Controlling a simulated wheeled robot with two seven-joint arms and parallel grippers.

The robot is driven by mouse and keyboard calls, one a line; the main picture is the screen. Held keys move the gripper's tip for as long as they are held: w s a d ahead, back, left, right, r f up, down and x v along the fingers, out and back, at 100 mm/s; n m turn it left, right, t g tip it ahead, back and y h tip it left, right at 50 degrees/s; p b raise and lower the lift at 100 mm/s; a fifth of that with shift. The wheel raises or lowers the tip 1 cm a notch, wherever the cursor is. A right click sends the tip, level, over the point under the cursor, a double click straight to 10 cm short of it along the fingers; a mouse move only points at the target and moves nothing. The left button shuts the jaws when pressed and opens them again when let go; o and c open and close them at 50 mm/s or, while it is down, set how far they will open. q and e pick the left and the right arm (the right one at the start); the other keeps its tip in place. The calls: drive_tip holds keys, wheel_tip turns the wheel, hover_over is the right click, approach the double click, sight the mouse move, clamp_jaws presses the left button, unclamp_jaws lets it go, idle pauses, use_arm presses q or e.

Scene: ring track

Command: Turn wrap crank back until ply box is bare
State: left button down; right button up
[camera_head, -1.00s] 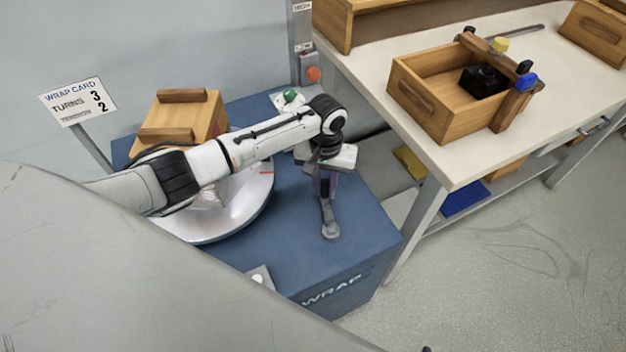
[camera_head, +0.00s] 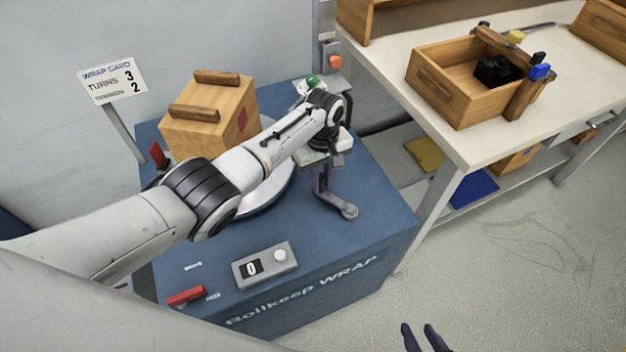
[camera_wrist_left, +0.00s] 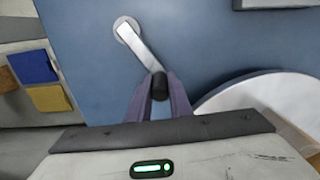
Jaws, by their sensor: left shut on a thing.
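The ply box (camera_head: 205,130), with two dark wooden bars on top, stands on the round silver turntable (camera_head: 272,190) of the blue wrapper. Its visible faces show plain wood and a red patch, with no film that I can make out; my arm hides its lower part. The wrap crank (camera_head: 336,203) is a grey arm at the wrapper's right. My left gripper (camera_head: 321,182) is shut on the crank's dark knob (camera_wrist_left: 159,87); the crank arm also shows in the left wrist view (camera_wrist_left: 143,48). My right gripper (camera_head: 426,338) is open and empty at the bottom edge.
A counter box (camera_head: 265,265) reading 0 and a red lever (camera_head: 186,296) are on the wrapper's front. A card (camera_head: 112,81) reads turns 3, tension 2. A workbench (camera_head: 467,145) with a clamped wooden box (camera_head: 450,90) stands right. The floor before it is clear.

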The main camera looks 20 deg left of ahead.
use_arm(q)
drive_tip(key=shift+w+a+r, duration=0.1)
use_arm(e)
drive_tip(key=shift+w+a+r, duration=0.25)
drive_tip(key=shift+w, duration=0.35)
use_arm(q)
drive_tip(key=c, duration=1.6)
unclamp_jaws()
use_arm(e)
drive_tip(key=shift+s+f, duration=0.1)
drive_tip(key=shift+s, duration=0.1)
